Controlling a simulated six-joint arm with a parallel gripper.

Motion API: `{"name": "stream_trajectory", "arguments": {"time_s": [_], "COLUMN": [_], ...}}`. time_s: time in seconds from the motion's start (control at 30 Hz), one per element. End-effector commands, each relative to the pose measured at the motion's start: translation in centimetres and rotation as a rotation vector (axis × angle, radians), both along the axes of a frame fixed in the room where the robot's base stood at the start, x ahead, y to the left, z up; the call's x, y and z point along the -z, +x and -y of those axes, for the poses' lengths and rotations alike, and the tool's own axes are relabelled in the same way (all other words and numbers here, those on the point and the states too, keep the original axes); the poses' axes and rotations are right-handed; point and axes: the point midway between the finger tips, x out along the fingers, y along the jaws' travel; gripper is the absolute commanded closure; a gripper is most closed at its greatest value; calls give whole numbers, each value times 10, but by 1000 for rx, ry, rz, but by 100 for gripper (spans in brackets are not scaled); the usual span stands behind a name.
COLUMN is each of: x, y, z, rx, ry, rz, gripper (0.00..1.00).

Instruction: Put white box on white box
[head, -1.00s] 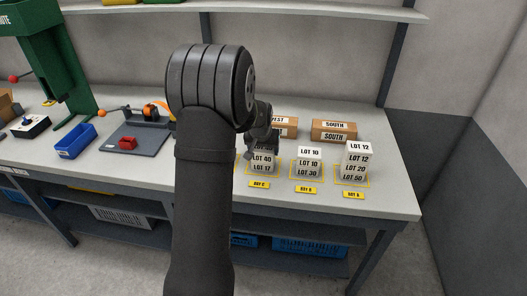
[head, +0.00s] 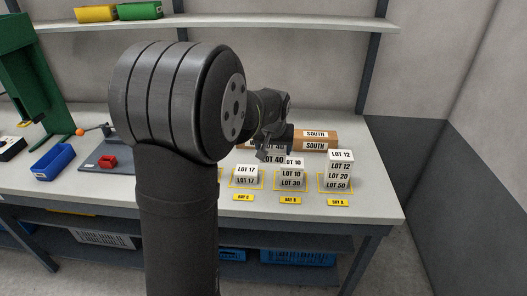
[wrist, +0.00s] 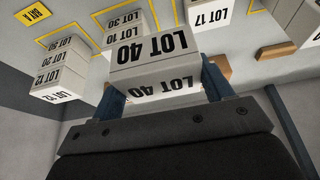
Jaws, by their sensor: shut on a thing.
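My gripper (head: 274,143) is shut on the white LOT 40 box (wrist: 152,48), with a blue finger on either side in the wrist view. In the head view the LOT 40 box (head: 272,158) is partly hidden by my gripper and the LOT 10 box. It is held up between the left and middle stacks. The white LOT 17 box (head: 245,175) stands alone at left. The LOT 10 box (head: 292,166) sits on the LOT 30 box (head: 291,182) in the middle. At right, the LOT 12 box (head: 340,160) sits on LOT 20, above LOT 50.
Brown SOUTH boxes (head: 316,140) stand behind the stacks. Yellow outlines and bay labels (head: 290,201) mark the table. A blue bin (head: 52,162) and a red block (head: 108,161) are at left. The front table strip is clear. My arm covers the middle left.

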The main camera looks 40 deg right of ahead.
Motion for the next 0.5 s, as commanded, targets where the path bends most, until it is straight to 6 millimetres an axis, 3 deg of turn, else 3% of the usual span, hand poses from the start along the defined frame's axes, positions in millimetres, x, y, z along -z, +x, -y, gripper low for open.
{"name": "stream_trajectory", "arguments": {"time_s": [0.5], "x": [-46], "y": [-108], "z": [79], "rx": [-10], "ry": [-1], "rz": [1], "gripper": [55]}}
